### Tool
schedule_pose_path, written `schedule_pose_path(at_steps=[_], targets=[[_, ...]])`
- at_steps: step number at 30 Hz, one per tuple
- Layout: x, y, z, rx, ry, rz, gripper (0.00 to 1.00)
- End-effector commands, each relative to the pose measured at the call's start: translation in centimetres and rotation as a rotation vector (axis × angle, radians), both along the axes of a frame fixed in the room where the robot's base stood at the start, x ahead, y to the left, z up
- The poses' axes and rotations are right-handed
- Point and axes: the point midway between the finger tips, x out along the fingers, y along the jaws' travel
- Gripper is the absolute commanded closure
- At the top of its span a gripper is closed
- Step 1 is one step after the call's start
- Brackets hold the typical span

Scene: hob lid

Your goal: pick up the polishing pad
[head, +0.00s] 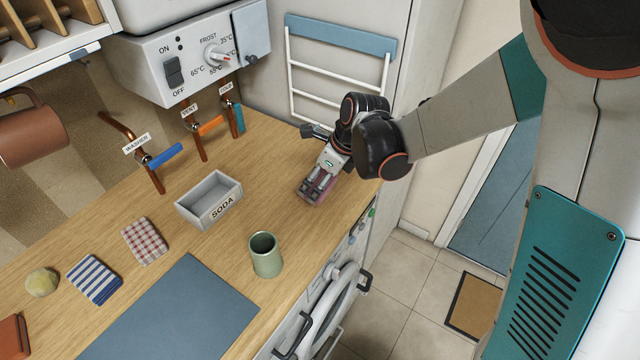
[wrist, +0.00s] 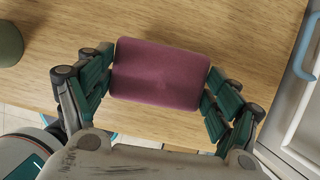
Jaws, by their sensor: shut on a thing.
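The polishing pad (wrist: 160,73) is a plum-coloured block with rounded edges. In the wrist view it sits between the two green-padded fingers of my gripper (wrist: 158,82), which touch its left and right ends. My gripper (head: 316,190) is shut on it. In the head view only a purple edge of the pad (head: 312,199) shows under the fingers, near the right front edge of the wooden counter (head: 265,170). I cannot tell whether the pad rests on the counter or is slightly above it.
A green cup (head: 265,255) stands near the front edge, and a grey SODA tray (head: 209,201) is left of my gripper. Folded cloths (head: 145,241) and a blue mat (head: 180,312) lie further left. Valves (head: 201,127) and a white towel rack (head: 338,75) are behind.

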Motion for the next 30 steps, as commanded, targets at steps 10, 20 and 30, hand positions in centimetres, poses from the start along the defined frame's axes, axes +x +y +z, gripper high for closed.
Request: schedule_pose_path(at_steps=[10, 20, 30], targets=[[0.0, 0.0, 9.9, 0.0, 0.0, 0.0, 0.33], [-0.1, 0.0, 15.7, 0.0, 0.0, 0.001, 0.33], [-0.2, 0.0, 16.7, 0.0, 0.0, 0.001, 0.33]])
